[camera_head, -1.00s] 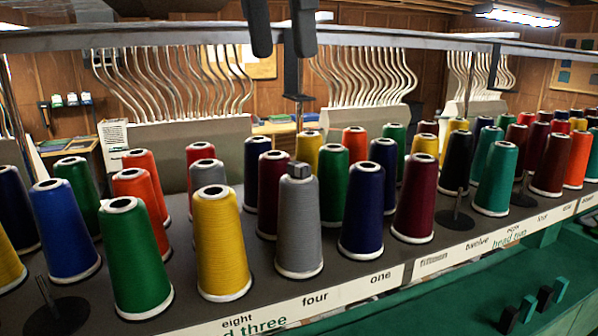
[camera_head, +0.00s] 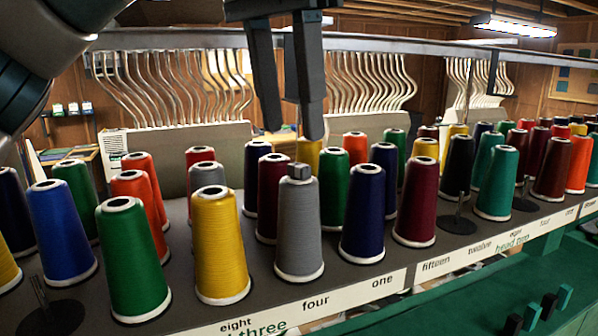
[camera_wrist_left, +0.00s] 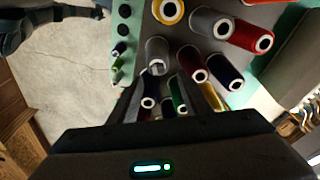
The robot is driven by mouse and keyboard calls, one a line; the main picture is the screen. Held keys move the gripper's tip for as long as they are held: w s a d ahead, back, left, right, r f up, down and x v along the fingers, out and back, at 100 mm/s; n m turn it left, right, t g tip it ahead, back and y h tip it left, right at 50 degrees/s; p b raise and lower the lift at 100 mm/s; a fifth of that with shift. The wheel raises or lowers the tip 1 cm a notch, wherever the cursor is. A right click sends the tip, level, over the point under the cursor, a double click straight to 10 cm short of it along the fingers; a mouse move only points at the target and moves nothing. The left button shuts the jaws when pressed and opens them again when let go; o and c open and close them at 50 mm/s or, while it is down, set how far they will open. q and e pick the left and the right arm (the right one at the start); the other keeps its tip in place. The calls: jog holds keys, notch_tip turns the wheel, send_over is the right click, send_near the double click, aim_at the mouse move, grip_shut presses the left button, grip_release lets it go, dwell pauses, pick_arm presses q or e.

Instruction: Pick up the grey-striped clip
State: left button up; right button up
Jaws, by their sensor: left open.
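A small grey clip (camera_head: 299,171) sits on top of the grey thread cone (camera_head: 298,230) in the front row; stripes on it are too small to make out. My left gripper (camera_head: 294,132) is open and empty, its two fingers pointing down. In the head view its fingertips appear a little above the clip, with a gap between. In the left wrist view the open fingers flank several cones, and the grey cone (camera_wrist_left: 157,52) shows ahead of them; I cannot make out the clip clearly there. My right gripper is not in view.
Thread cones crowd the rack closely: a yellow cone (camera_head: 220,245) left of the grey one, a navy cone (camera_head: 363,215) right of it. A metal rail (camera_head: 400,42) runs above. Several dark and green clips (camera_head: 549,305) stand on the green surface at lower right.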

aim_at(299, 166)
pick_arm(q)
jog(key=shift+d+f+p, duration=0.25)
jog(key=shift+f+p, duration=0.05)
jog(key=shift+f, duration=0.9)
jog(key=shift+w+d+f, duration=0.1)
jog(key=shift+f, duration=1.25)
grip_shut()
